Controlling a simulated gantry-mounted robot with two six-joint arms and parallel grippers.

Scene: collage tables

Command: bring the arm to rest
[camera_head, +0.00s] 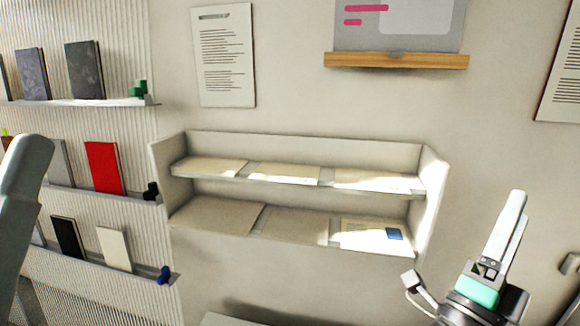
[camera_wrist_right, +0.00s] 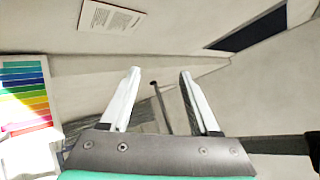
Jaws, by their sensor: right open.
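My right gripper (camera_head: 507,235) is raised at the lower right of the head view, to the right of the wall shelf unit and apart from it. In the right wrist view its two pale fingers (camera_wrist_right: 158,100) stand apart with nothing between them. A grey arm part of mine stands at the left edge of the head view. My left gripper's fingers do not show in either view.
A white two-tier wall shelf (camera_head: 435,190) holds flat sheets, one with a blue patch. Ribbed panels at left carry ledges with books, including a red one (camera_head: 104,168). A wooden ledge (camera_head: 396,61) and a posted paper (camera_head: 224,55) are above. A rainbow chart (camera_wrist_right: 24,95) shows in the wrist view.

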